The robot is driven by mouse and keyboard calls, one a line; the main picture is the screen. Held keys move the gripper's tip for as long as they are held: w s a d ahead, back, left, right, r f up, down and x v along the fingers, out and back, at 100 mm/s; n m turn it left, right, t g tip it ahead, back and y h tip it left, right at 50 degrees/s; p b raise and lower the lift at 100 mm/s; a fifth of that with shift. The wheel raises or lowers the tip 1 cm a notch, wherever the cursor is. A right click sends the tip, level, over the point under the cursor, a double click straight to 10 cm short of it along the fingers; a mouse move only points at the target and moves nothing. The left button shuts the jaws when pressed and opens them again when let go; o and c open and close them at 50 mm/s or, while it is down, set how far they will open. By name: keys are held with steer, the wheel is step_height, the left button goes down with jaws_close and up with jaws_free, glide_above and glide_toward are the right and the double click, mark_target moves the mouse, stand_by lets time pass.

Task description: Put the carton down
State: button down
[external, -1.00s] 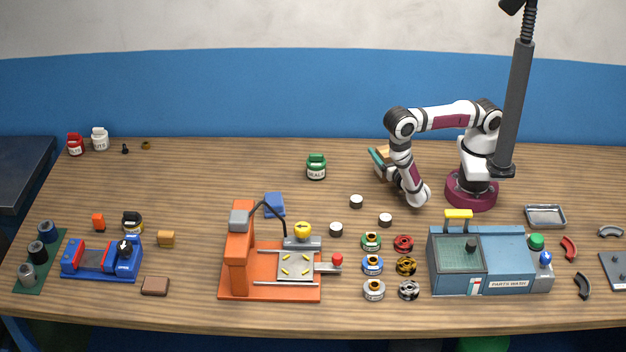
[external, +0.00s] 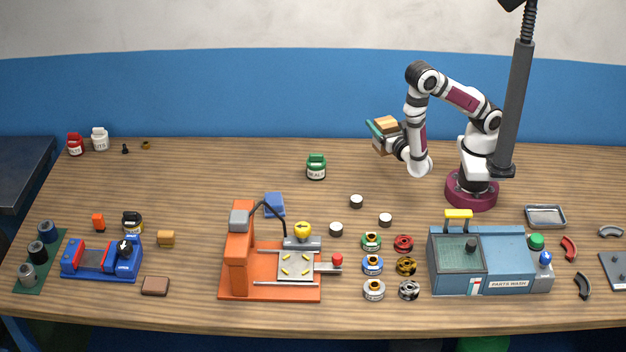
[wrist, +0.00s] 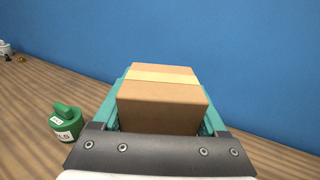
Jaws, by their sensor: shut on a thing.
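The carton (external: 386,123) is a small brown box with a pale tape band. It is held in the air above the back of the table, to the left of my arm. My gripper (external: 381,132) has teal fingers and is shut on the carton. In the wrist view the carton (wrist: 162,106) sits between the teal fingers (wrist: 165,122), with the blue wall behind it. The carton's underside is hidden.
A green-lidded jar (external: 316,167) stands on the table to the left of the carton and shows in the wrist view (wrist: 66,122). Small round pucks (external: 356,201) lie nearer the front. The table (external: 230,165) is bare left of the jar.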

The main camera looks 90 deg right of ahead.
steer(key=w+a+r+n+t+y, duration=0.1)
steer(key=w+a+r+t, duration=0.1)
steer(key=w+a+r, duration=0.4)
steer(key=w+a+r+n+t+y, duration=0.1)
steer(key=w+a+r+n+t, duration=0.15)
steer(key=w+r, duration=0.6)
steer(key=w+d+f+y, duration=0.1)
steer(key=w+d+f, duration=0.6)
steer(key=w+d, duration=0.25)
steer(key=w+d+f+y, duration=0.1)
steer(key=w+d+f, duration=0.65)
steer(key=w, duration=0.25)
steer(key=shift+n+t, duration=0.35)
steer(key=shift+t, duration=0.1)
steer(key=shift+w+a+f, duration=1.25)
steer(key=shift+a+f, duration=0.1)
steer(key=shift+f, duration=0.4)
steer(key=shift+w+a+f, duration=1.2)
steer(key=shift+a+f, duration=0.2)
steer(key=shift+f, duration=0.35)
steer(key=shift+w+a+f, duration=1.25)
steer(key=shift+a+f, duration=0.1)
steer(key=shift+f, duration=0.4)
jaws_free()
